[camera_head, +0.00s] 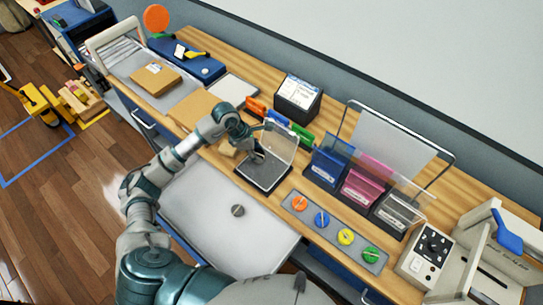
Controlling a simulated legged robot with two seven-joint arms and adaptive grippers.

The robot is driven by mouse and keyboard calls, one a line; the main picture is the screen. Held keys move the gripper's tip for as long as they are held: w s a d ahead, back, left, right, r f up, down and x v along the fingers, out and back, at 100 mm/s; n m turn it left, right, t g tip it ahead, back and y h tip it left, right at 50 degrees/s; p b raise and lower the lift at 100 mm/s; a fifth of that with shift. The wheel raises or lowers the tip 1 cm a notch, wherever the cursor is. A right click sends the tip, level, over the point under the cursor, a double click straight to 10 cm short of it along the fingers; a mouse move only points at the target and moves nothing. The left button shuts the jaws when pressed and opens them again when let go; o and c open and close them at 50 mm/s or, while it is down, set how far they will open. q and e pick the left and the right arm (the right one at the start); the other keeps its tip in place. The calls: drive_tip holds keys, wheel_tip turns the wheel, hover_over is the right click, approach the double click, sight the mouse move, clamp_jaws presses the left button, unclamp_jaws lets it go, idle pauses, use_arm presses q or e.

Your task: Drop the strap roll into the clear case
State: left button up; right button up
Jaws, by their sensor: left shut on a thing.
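An open case with a raised clear lid (283,138) and a dark base (265,181) stands at the middle of the bench. My left gripper (257,157) is over the case, in front of its lid. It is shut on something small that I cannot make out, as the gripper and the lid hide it. A dark grey round piece (237,210) lies on the white surface in front of the case. Orange (299,203), blue (322,219), yellow (346,237) and green (370,254) round pieces sit on a grey strip to the right. My right gripper is not in view.
Blue (325,165), pink (360,190) and clear-fronted dark (392,216) bins stand at the right behind the strip. A black box (297,95) and coloured markers stand behind the case. A control box (427,257) is far right. The white surface (215,245) is mostly clear.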

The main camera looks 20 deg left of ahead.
use_arm(q)
drive_tip(key=shift+w+f, duration=0.1)
drive_tip(key=shift+f, duration=0.65)
drive_tip(key=shift+r, duration=0.1)
drive_tip(key=o, duration=1.1)
drive_tip(key=shift+a, duration=0.15)
drive_tip(key=v, duration=1.1)
drive_tip(key=shift+a+r, duration=0.3)
